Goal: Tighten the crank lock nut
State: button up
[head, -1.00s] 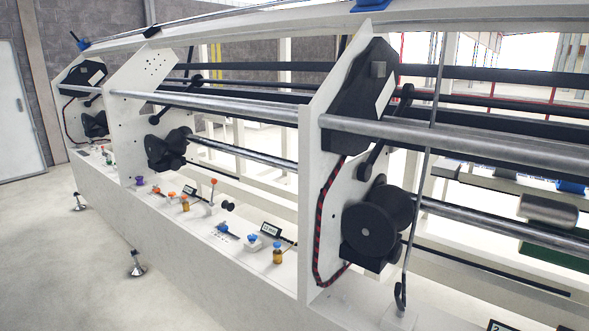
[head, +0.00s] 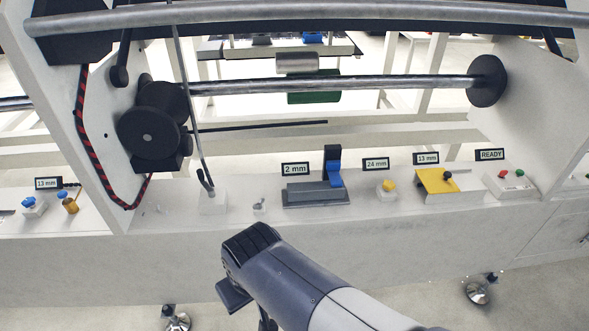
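I cannot pick out the crank lock nut with certainty in the head view. A thin grey rod (head: 183,85) comes down to a dark hooked end (head: 205,182) by a white block on the ledge. A small metallic piece (head: 259,206) sits to its right. A yellow sloped block with a dark knob (head: 437,183) stands farther right under a "13 mm" sign. My arm reaches in from the bottom, its dark ridged part in front of the ledge and apart from these things.
A long white ledge (head: 300,245) crosses the view. On it stand a blue upright part (head: 333,170) on a grey base, a yellow knob (head: 389,186) and a red-and-green button box (head: 510,182). A black spool (head: 150,130) and steel bars (head: 330,84) hang above.

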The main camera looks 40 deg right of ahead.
aim_at(259, 205)
jog(key=i+l+z, duration=0.5)
jog(key=z, duration=0.2)
jog(key=i, duration=0.1)
